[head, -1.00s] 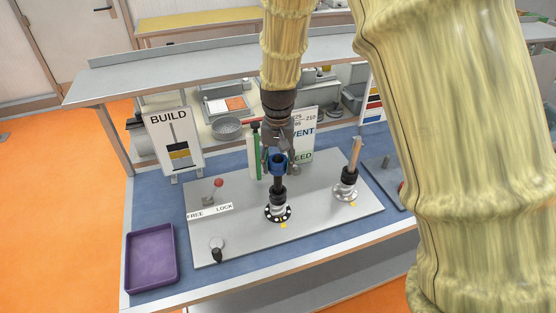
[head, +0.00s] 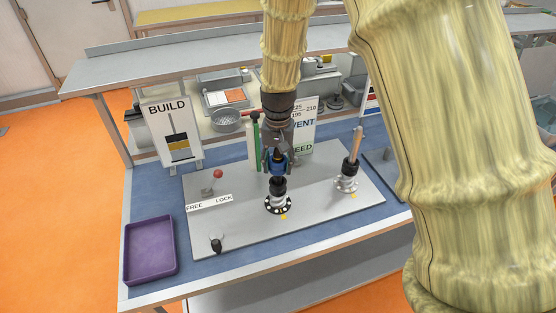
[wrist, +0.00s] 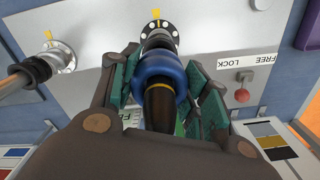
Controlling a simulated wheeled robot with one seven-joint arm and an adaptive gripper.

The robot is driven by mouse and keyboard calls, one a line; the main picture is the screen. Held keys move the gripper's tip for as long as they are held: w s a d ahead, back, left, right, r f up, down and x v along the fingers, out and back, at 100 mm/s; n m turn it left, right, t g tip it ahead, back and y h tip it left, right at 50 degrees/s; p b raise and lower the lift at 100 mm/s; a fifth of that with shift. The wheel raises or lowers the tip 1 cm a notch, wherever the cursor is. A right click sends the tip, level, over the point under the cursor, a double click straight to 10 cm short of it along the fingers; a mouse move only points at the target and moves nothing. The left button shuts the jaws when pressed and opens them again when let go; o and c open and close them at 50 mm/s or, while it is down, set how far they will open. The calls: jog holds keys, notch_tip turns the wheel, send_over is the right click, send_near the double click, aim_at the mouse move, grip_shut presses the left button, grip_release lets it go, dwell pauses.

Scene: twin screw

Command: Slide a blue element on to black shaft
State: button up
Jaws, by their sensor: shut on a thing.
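My gripper (head: 277,164) points down over the left station of the grey plate and is shut on the blue element (head: 279,168). In the wrist view the blue element (wrist: 160,72) is a ring between the two green-padded fingers. It sits around the black shaft (wrist: 160,106), whose dark tip with a thin yellow band sticks out through it towards the camera. Below the ring in the head view are a black part (head: 278,187) and a round flange (head: 278,205) with a ring of holes. Any gap between ring and black part is hard to judge.
A second station with a copper-coloured shaft (head: 357,144) stands to the right. A red-knobbed lever (head: 217,174) stands by the FREE/LOCK label (head: 209,204). A purple tray (head: 150,249) lies front left, and the BUILD sign (head: 172,132) stands behind.

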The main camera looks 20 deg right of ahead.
jog(key=shift+f, duration=0.6)
jog(key=o, duration=1.2)
jog(key=shift+o, duration=0.2)
notch_tip(320, 180, up, 12)
